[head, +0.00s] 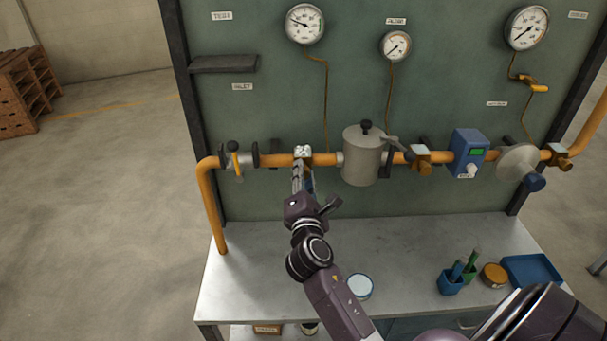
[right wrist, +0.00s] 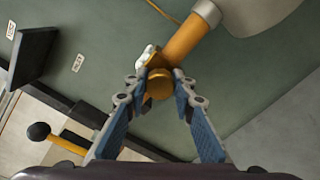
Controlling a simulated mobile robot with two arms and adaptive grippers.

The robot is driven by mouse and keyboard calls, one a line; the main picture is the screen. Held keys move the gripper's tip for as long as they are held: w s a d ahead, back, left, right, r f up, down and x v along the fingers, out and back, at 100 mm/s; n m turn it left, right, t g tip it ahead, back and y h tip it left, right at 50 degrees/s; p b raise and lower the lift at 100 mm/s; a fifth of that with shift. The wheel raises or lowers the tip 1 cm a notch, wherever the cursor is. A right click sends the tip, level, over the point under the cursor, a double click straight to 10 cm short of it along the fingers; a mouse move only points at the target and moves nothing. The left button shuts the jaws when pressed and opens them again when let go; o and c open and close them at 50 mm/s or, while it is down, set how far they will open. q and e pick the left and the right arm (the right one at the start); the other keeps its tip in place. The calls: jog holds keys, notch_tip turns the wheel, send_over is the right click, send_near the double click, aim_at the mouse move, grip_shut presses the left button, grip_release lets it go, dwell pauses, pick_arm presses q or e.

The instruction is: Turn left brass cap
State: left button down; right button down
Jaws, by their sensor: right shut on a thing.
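The left brass cap (right wrist: 158,84) is a small round brass piece on a brass fitting of the orange pipe. In the right wrist view it sits between my right gripper's fingertips (right wrist: 157,80), which are closed in on it from both sides. In the head view my right gripper (head: 302,178) reaches up to the pipe from below and hides most of the cap and fitting. Another brass fitting (head: 423,158) sits further right on the pipe. A third brass fitting (head: 558,155) is near the right end. My left gripper is not in view.
A grey cylindrical pot (head: 361,160) stands close right of my right gripper. A yellow-handled valve (head: 236,160) is to the left. Gauges hang on the green panel (head: 350,95) above. The workbench (head: 265,280) below holds a round white-topped tin (head: 359,287), a blue cup (head: 451,281) and a blue tray (head: 533,270).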

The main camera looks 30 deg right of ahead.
jog(key=c, duration=1.6)
grip_release()
jog(key=shift+s, duration=0.1)
jog(key=v, duration=1.2)
jog(key=shift+d, duration=0.1)
